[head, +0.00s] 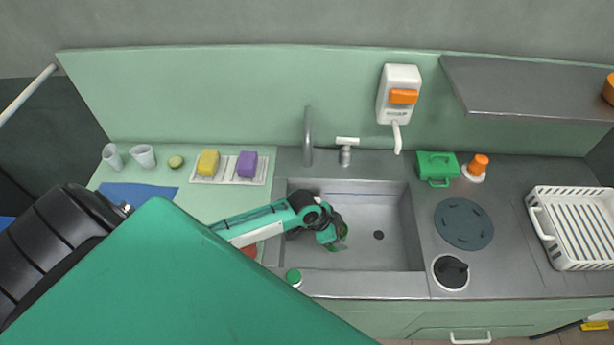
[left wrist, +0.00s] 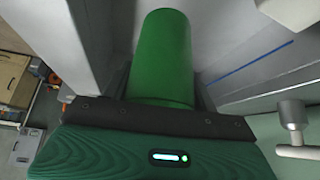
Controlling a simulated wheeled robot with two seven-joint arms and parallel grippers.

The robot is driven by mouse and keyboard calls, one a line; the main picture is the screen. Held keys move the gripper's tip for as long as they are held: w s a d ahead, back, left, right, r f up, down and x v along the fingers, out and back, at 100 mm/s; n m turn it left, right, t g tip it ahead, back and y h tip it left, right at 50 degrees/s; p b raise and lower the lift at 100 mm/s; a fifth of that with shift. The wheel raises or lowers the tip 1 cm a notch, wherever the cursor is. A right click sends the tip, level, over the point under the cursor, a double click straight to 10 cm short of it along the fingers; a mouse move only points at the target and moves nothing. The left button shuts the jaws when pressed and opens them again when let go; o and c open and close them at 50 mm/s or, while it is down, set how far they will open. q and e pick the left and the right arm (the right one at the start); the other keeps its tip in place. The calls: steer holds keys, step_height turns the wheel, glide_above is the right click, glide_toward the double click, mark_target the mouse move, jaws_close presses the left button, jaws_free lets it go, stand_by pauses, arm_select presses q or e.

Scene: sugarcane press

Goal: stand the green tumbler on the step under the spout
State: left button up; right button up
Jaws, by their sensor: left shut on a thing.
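The green tumbler (left wrist: 163,60) fills the upper middle of the left wrist view. My left gripper (left wrist: 160,108) is shut on it. In the head view my left gripper (head: 338,237) reaches into the grey sink (head: 385,255), near its left side. Only a small green part of the tumbler (head: 343,229) shows there, at the gripper's tip. The tumbler's base and its tilt are hard to tell. A grey curved spout (head: 308,135) rises behind the sink. A white wall unit (head: 400,85) with a downward nozzle hangs further right. I cannot make out a step. My right gripper is not in view.
A white-handled tap (head: 346,152) stands behind the sink. Yellow (head: 208,162) and purple (head: 246,164) sponges lie on a rack at left.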

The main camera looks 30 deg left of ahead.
arm_select(q)
steer(key=w+a+f+b, duration=0.1)
steer(key=w+a+b, duration=0.2)
steer(key=a+b, duration=0.1)
steer(key=w+a+f+b, duration=0.1)
steer(key=w+a+b, duration=0.2)
steer(key=a+b, duration=0.2)
steer(key=w+a+f+b, duration=0.2)
steer(key=a+b, duration=0.2)
steer(key=a, duration=0.2)
steer(key=shift+w+a, duration=0.4)
steer(key=o, duration=0.7)
steer(key=shift+f, duration=0.1)
steer(key=shift+o, duration=1.4)
